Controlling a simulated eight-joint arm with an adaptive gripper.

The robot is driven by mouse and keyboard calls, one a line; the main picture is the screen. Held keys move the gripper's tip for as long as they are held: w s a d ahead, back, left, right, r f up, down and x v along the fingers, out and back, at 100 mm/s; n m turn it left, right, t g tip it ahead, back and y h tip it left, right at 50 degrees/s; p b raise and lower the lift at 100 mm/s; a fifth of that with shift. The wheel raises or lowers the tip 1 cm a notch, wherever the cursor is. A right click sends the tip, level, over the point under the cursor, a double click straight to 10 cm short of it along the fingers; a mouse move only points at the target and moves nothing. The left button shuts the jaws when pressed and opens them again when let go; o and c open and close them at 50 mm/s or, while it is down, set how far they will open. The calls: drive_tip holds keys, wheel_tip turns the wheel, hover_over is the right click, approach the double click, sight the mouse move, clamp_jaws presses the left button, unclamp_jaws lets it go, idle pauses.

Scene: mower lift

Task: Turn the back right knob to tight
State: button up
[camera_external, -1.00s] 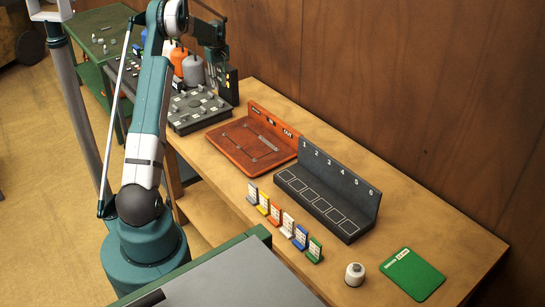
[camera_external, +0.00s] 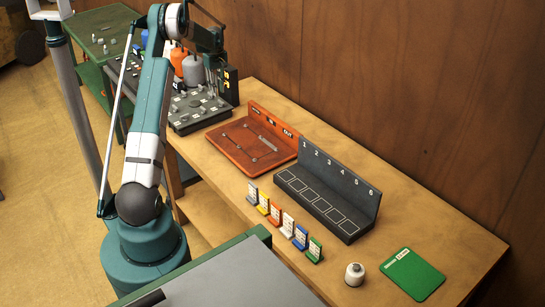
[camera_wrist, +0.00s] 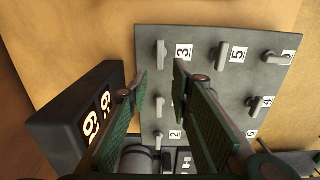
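A grey panel (camera_external: 190,126) with several lever-like knobs stands at the far left end of the wooden table; it also shows in the wrist view (camera_wrist: 200,38). There, knobs sit beside labels 3 (camera_wrist: 161,54), 5 (camera_wrist: 222,54) and 4 (camera_wrist: 255,103). I cannot tell for sure which is the back right knob. My gripper (camera_external: 212,92) hangs over the panel's back part. In the wrist view my gripper (camera_wrist: 162,72) has its fingers apart, with the knob beside 3 between and beyond the tips. Contact with a knob cannot be made out.
A dark box with lit digits (camera_wrist: 85,115) stands close beside the panel's edge; it shows at the panel's back right (camera_external: 230,84). Orange and grey canisters (camera_external: 193,70) stand behind. A red tray (camera_external: 232,147) lies in front. The table's right part has free room.

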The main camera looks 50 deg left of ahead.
sight(221, 102)
drive_tip(key=shift+f, duration=2.55)
clamp_jaws()
